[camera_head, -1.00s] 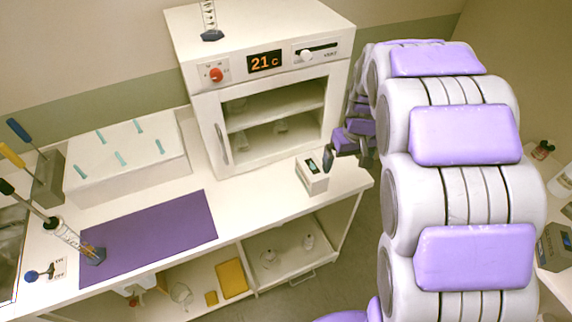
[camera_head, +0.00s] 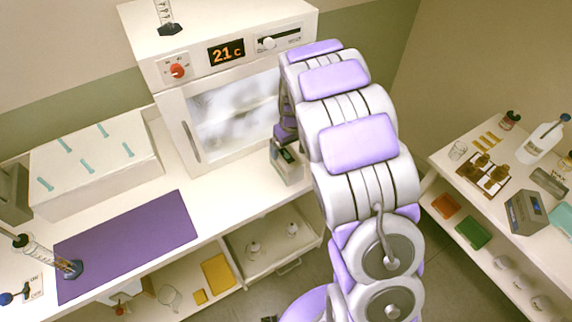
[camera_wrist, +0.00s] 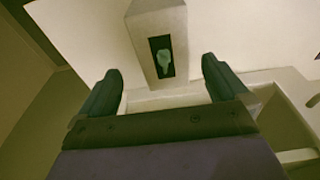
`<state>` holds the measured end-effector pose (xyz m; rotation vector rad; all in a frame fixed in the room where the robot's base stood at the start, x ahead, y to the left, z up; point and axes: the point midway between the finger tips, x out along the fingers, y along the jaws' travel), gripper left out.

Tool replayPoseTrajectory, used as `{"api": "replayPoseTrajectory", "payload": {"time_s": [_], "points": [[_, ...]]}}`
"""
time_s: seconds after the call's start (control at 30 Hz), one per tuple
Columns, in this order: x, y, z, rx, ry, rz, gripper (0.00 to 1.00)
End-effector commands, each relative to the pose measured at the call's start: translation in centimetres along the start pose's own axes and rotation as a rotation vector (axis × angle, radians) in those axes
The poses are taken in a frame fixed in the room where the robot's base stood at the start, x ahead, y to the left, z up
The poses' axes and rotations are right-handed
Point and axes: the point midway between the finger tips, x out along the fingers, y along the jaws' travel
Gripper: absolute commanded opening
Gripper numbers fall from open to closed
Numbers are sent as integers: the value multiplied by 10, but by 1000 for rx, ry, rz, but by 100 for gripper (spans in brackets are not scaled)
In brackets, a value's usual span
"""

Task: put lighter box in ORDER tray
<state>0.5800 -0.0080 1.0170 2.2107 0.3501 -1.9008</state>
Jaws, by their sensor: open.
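A small pale box with a dark slot and a teal shape on its face, which looks like the lighter box (camera_head: 287,166), stands near the right end of the white counter (camera_head: 225,203). In the wrist view the box (camera_wrist: 150,22) is ahead, framed between the two dark fingers of my gripper (camera_wrist: 161,68). The fingers are apart, with a gap on each side of the box; I cannot tell the depth between them. In the head view my arm mostly hides my gripper beside the box. I cannot make out an ORDER label on any tray.
An oven (camera_head: 235,110) reading 21 C stands just behind the box. A purple mat (camera_head: 130,243) lies to the left on the counter. A right-hand table (camera_head: 440,157) holds a brown tray with bottles, a grey device (camera_head: 522,211) and a white jug (camera_head: 540,142).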

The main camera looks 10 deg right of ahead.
Motion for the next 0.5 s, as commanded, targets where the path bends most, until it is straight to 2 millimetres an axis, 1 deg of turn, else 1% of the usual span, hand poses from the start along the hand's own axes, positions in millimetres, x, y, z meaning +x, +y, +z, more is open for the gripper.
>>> {"api": "replayPoseTrajectory", "payload": {"time_s": [0.03, 0.1, 0.37, 0.5], "points": [[13, 0, 1, 0, -3, -1, 100], [23, 0, 1, -1, -4, -1, 100], [39, -2, 1, 0, -2, -1, 100], [59, -4, 0, 1, -3, -1, 100]]}}
